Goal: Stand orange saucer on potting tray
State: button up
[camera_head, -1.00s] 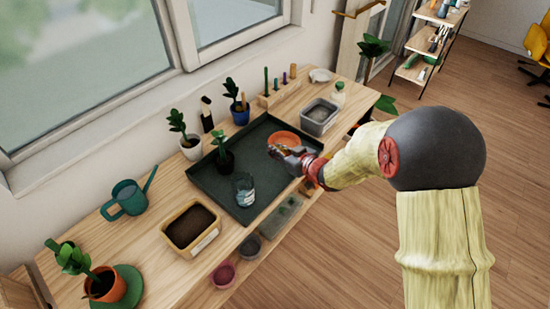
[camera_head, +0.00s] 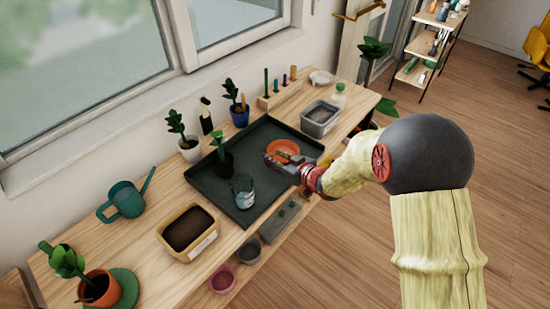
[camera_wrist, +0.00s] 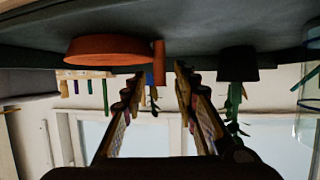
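The orange saucer (camera_head: 284,147) lies on the far right part of the dark potting tray (camera_head: 212,184), near its back right corner. In the wrist view, which is upside down, the saucer (camera_wrist: 105,49) appears flat on the tray, with a small upright orange piece at its right end. My gripper (camera_head: 277,161) is low over the tray, on the near side of the saucer. In the wrist view its fingers (camera_wrist: 157,76) are apart with nothing held between them, and the saucer is beyond them to the left.
A potted plant (camera_head: 223,160) and a glass jar (camera_head: 243,190) stand on the tray, left of my gripper. A grey bin (camera_head: 320,118) is just right of the tray. A soil box (camera_head: 190,230) and watering can (camera_head: 127,200) stand left.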

jog(key=shift+r, duration=0.25)
jog(key=p+v, duration=0.4)
jog(key=v, duration=0.8)
jog(key=w+d+r+m+t+h, duration=0.1)
jog(key=w+d+r+m+h, duration=0.1)
jog(key=d+r+h, duration=0.4)
jog(key=s+d+r+m+g+h, duration=0.1)
jog(key=s+d+r+m+h, duration=0.2)
jog(key=s+d+r, duration=0.55)
jog(key=s+r+m+g, duration=0.1)
jog(key=s+r+g, duration=0.1)
jog(key=s, duration=0.8)
jog(key=s+r+m+g, duration=0.2)
jog(key=s+r, duration=0.1)
jog(key=s, duration=0.8)
jog(key=shift+s+g, duration=0.3)
jog(key=shift+s, duration=0.05)
